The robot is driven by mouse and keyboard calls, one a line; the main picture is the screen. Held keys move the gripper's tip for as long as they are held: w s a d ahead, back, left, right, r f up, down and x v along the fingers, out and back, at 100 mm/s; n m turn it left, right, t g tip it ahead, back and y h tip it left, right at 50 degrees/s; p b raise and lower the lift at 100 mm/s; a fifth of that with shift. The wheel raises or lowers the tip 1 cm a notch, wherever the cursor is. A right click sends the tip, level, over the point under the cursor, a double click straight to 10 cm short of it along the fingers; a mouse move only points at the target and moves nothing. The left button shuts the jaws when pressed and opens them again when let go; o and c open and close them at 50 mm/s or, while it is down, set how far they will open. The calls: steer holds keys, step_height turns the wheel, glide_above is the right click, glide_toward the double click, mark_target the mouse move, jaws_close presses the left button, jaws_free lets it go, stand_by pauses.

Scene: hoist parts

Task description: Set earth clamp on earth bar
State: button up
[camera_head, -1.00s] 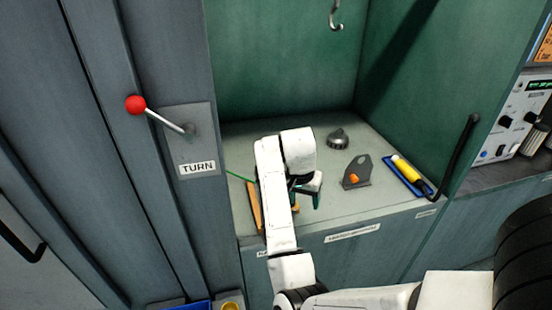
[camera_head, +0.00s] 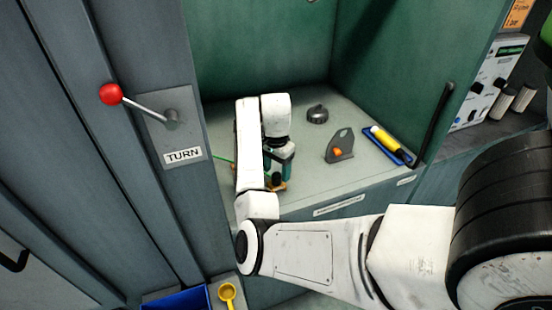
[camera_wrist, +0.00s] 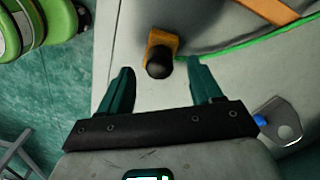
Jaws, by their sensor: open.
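The earth clamp, an orange-brown block with a round black knob (camera_wrist: 159,60), sits on the pale bench top near its edge. In the head view it shows as a small orange piece (camera_head: 279,187) just below my gripper (camera_head: 278,168). In the wrist view my gripper (camera_wrist: 160,75) is open, its teal fingers spread to either side, with the knob between and slightly beyond the tips. I cannot see contact. An orange-brown bar (camera_wrist: 268,9), probably the earth bar, shows in the wrist view's upper right; my arm hides it in the head view.
A green cable (camera_wrist: 260,38) crosses the bench. A grey domed part (camera_head: 317,114), a grey bracket with an orange knob (camera_head: 340,146) and a blue tray (camera_head: 372,149) with a yellow tool (camera_head: 386,140) stand to the right. A red-knobbed lever (camera_head: 111,95) projects at left.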

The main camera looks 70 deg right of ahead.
mark_target(277, 175)
steer(key=shift+f, duration=1.55)
steer(key=shift+c, duration=0.5)
jaws_close()
step_height(277, 175, up, 5)
steer(key=p, duration=0.5)
steer(key=shift+r, duration=0.1)
